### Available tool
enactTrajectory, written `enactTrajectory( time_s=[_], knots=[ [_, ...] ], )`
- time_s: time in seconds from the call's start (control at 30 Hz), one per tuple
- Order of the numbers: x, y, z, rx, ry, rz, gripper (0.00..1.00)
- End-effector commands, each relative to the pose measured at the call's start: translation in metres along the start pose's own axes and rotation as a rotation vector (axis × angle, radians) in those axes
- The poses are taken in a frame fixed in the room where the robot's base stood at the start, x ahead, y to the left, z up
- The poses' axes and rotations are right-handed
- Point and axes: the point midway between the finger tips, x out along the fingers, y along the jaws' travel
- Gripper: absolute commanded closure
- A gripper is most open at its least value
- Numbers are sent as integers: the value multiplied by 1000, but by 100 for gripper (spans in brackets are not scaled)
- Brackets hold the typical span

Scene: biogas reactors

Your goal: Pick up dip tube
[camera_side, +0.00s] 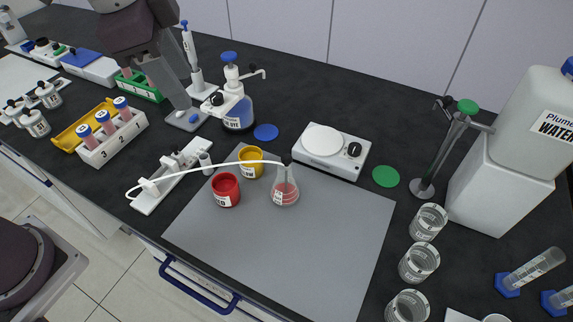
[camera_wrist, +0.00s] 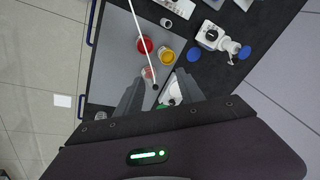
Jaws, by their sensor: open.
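The dip tube (camera_side: 215,165) seems to be the thin white curved tube arching from a white stand (camera_side: 165,187) over to the conical flask (camera_side: 285,192), which holds pink liquid. Its right end is at the flask's mouth; how far it goes in, I cannot tell. In the wrist view the tube (camera_wrist: 141,35) runs down from the top edge to a dark end at the flask (camera_wrist: 149,73), between my fingers in the picture. My gripper (camera_wrist: 157,92) is open and empty. In the side view my gripper (camera_side: 178,98) is at the back left, apart from the tube and flask.
A red cup (camera_side: 226,190) and yellow cup (camera_side: 250,163) stand close left of the flask, on a grey mat (camera_side: 330,235). A white hot plate (camera_side: 330,150) and blue dye bottle (camera_side: 237,112) stand behind. Glass beakers (camera_side: 418,262) line the right. The mat's front is clear.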

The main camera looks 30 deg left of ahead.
Motion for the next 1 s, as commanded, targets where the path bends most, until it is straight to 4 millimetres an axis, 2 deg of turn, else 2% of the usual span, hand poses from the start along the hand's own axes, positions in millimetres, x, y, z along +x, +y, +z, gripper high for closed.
enactTrajectory(
  time_s=[0.03, 0.1, 0.2, 0.3, 0.57, 0.77, 1.0],
  knots=[
    [25, 3, -30, 143, -26, 33, 55],
    [59, 10, -66, 337, -49, 71, 55],
    [100, 26, -100, 544, -67, 111, 55],
    [124, 37, -117, 659, -74, 132, 55],
    [160, 41, -117, 695, -80, 141, 55],
    [196, 40, -114, 693, -79, 142, 55],
    [202, 40, -113, 691, -76, 138, 55]
  ],
)
